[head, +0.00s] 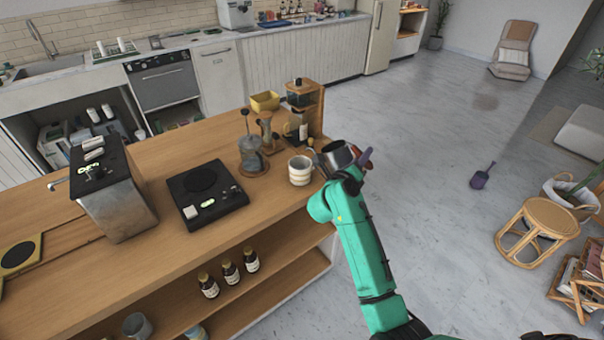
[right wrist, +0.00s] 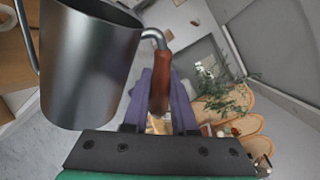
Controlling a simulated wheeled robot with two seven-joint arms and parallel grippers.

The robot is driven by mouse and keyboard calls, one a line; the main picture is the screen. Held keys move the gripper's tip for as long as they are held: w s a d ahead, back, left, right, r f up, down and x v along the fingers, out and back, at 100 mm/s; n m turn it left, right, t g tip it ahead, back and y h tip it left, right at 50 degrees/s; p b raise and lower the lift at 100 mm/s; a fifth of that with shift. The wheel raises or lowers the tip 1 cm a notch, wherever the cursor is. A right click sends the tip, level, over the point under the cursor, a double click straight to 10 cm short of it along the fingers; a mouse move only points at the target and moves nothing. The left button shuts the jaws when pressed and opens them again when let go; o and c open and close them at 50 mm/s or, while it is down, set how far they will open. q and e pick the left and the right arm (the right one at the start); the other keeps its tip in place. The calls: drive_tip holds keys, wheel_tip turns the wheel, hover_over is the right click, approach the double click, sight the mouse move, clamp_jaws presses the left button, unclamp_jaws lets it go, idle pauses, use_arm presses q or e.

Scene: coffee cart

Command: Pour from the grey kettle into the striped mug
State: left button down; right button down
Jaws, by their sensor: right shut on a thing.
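The grey kettle (head: 337,158) is a shiny metal vessel, in the air beside the counter's right end. The striped mug (head: 300,171), white with tan bands, stands upright on the wooden counter near its right edge, just left of the kettle. My right gripper (head: 362,160) is shut on the kettle's handle. In the right wrist view, its purple fingers are on either side of the red-brown handle (right wrist: 163,72), and the kettle body (right wrist: 90,70) is left of them. I cannot tell the kettle's exact tilt or see its contents. My left gripper is not in view.
The counter (head: 150,257) holds a black hot plate (head: 206,193), a steel machine (head: 112,195), a glass press (head: 251,156) and a wooden rack (head: 306,100) behind the mug. Brown bottles (head: 230,271) stand on the shelf below. Open floor lies to the right.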

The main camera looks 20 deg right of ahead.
drive_tip(key=shift+r, duration=0.15)
drive_tip(key=shift+w+r+p, duration=0.15)
drive_tip(key=shift+r+p, duration=0.25)
drive_tip(key=shift+p, duration=0.4)
drive_tip(key=shift+w+a+r+n+p, duration=0.1)
drive_tip(key=shift+a+r+n+p, duration=0.1)
drive_tip(key=shift+r+n+p, duration=0.45)
drive_tip(key=shift+f, duration=0.25)
drive_tip(key=shift+w+r+p, duration=0.1)
drive_tip(key=shift+r+p, duration=0.35)
drive_tip(key=shift+p, duration=0.35)
drive_tip(key=shift+a, duration=0.1)
